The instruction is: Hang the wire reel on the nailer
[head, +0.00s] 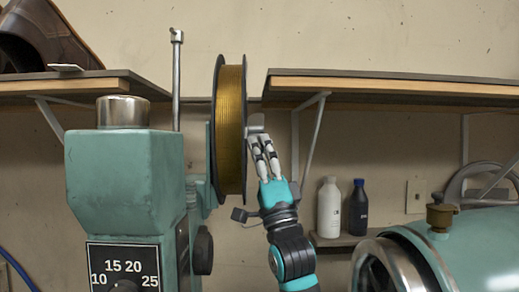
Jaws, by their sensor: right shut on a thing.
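The wire reel (231,130) stands upright, nearly edge-on, with black side discs and brass-coloured wire between them. It is at the right side of the green nailer (127,185), next to the nailer's bracket. Whether the reel sits on a spindle is hidden. My right gripper (260,140) is to the right of the reel, pointing up, with its fingers shut at a small grey part by the reel's right disc. What exactly the fingertips hold is hard to tell, but it appears to be the reel's hub side. My left gripper is not in view.
Wall shelves stand at left (75,85) and right (400,88), close to the reel's height. A white bottle (329,208) and a dark bottle (358,208) stand on a small lower shelf. A green machine (455,255) with a wheel fills the lower right.

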